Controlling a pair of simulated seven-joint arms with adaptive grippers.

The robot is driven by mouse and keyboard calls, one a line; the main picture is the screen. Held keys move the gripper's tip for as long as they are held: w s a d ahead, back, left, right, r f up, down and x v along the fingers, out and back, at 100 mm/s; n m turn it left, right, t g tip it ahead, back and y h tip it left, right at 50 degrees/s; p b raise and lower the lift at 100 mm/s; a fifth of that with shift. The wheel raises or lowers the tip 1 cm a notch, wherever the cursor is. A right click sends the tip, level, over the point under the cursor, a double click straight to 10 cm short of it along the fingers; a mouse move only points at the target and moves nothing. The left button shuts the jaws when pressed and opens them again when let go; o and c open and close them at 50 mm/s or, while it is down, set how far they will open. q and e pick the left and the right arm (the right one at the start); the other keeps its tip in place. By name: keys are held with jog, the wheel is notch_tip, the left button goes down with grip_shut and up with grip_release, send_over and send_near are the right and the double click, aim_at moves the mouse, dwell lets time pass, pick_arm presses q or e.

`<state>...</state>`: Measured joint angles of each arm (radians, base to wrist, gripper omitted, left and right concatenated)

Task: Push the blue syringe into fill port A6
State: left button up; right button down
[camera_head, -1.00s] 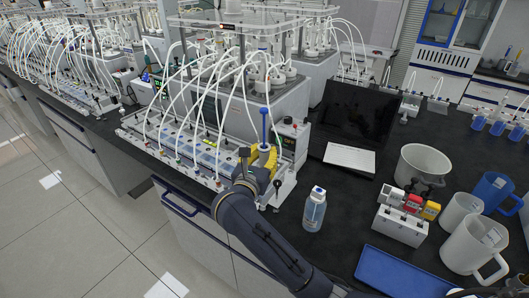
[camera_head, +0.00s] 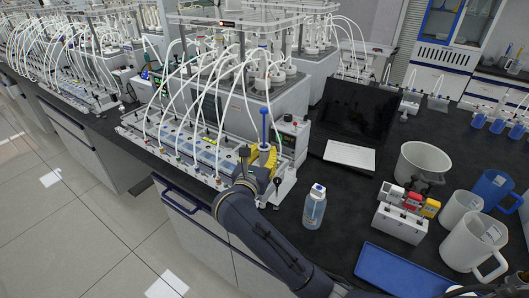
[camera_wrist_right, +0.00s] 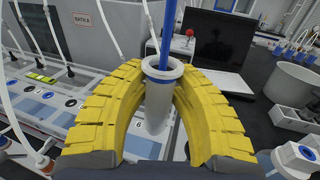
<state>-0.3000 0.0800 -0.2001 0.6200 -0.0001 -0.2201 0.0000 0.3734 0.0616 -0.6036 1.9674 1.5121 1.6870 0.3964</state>
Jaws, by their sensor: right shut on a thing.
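The blue syringe (camera_head: 263,126) stands upright at the right end of the row of ports on the reactor's front unit (camera_head: 172,140). In the right wrist view its pale barrel (camera_wrist_right: 159,104) has a flared collar, and a blue plunger rod rises from it. My right gripper (camera_head: 263,157) has its yellow fingers closed around the barrel, one on each side, as the wrist view also shows (camera_wrist_right: 160,72). A "6" label (camera_wrist_right: 138,124) shows beside the lower barrel. The barrel's tip and the port opening are hidden, so I cannot tell how deep it sits. My left gripper is out of view.
White tubes arch over the ports close to the gripper. A capped bottle (camera_head: 315,207) stands to its right. A black screen (camera_head: 357,112) stands behind.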

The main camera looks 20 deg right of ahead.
jog(key=c, duration=1.1)
grip_release()
jog(key=v, duration=1.2)
